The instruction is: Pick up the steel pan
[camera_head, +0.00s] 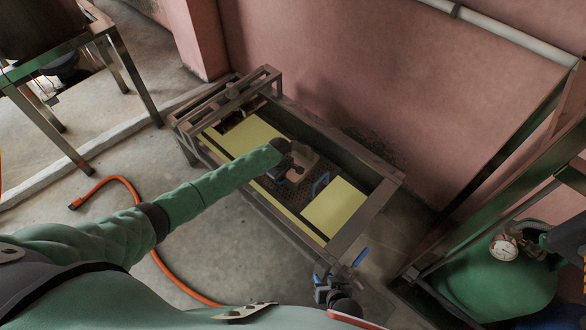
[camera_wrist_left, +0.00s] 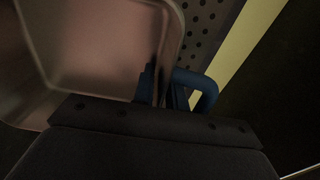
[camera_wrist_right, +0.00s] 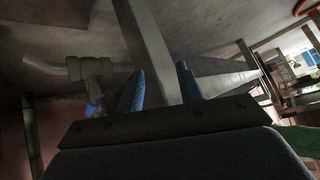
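The steel pan (camera_head: 306,157) is a small metal vessel inside the low framed table, between two yellow panels. My left gripper (camera_head: 287,168) reaches in at the pan's left side. In the left wrist view the pan (camera_wrist_left: 105,50) fills the upper left, and its wall edge passes between the dark blue fingers (camera_wrist_left: 161,88), which sit close against it. My right gripper (camera_head: 332,288) is outside the table's near corner. In the right wrist view its blue fingers (camera_wrist_right: 160,88) are apart with nothing held between them.
The table has a raised metal frame (camera_head: 372,212). A blue loop handle (camera_head: 320,183) stands beside the pan. A tap (camera_wrist_right: 75,68) is close to my right gripper. A green tank with a gauge (camera_head: 503,248) stands at right. An orange hose (camera_head: 130,186) lies on the floor.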

